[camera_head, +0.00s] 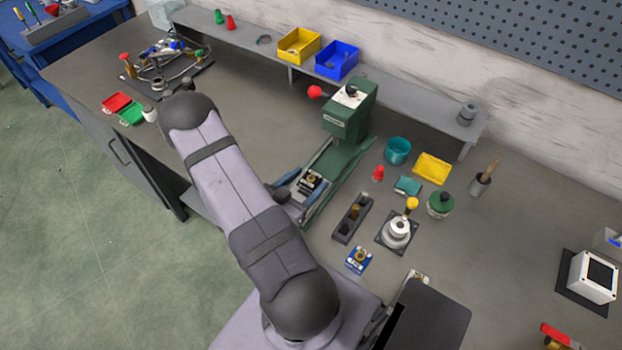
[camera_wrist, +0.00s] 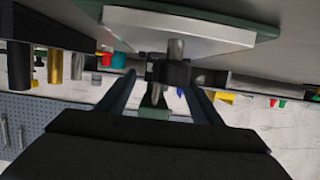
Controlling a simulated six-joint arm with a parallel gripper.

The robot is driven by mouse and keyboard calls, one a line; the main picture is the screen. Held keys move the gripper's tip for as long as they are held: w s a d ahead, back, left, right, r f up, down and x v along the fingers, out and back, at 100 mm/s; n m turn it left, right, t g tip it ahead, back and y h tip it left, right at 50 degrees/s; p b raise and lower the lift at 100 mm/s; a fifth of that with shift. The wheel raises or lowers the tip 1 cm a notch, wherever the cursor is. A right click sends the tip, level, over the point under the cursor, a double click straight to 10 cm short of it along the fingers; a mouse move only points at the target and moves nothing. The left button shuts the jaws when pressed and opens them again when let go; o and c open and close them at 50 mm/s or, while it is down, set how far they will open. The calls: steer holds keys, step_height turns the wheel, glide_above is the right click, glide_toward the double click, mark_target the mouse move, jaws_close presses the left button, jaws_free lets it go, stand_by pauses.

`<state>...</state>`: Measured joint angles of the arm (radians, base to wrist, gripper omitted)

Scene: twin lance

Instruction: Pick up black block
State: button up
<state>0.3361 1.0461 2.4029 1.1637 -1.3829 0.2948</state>
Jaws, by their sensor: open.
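The black block (camera_head: 311,181) sits low on the bed of the green press (camera_head: 348,112), with a small brass-and-light part on it in the head view. In the wrist view, which looks upside down, a dark block (camera_wrist: 168,72) with metal pins shows ahead, between the two fingers. My gripper (camera_head: 303,187) is at the near end of the press, its fingers apart on either side of the block. In the wrist view my gripper (camera_wrist: 160,84) is open; I cannot tell whether either finger touches the block. My arm covers the bench to the left.
A dark rack with brass pegs (camera_head: 353,218), a white round part on a black plate (camera_head: 397,232) and a blue fixture (camera_head: 359,260) stand right of the press. A red-knobbed lever (camera_head: 315,92) juts from the press. A shelf (camera_head: 412,99) runs behind.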

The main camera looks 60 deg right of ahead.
mark_target(311, 178)
steer(key=shift+x, duration=1.1)
steer(key=c, duration=1.4)
steer(key=shift+r, duration=0.15)
steer(key=shift+c, duration=0.2)
steer(key=shift+r, duration=4.9)
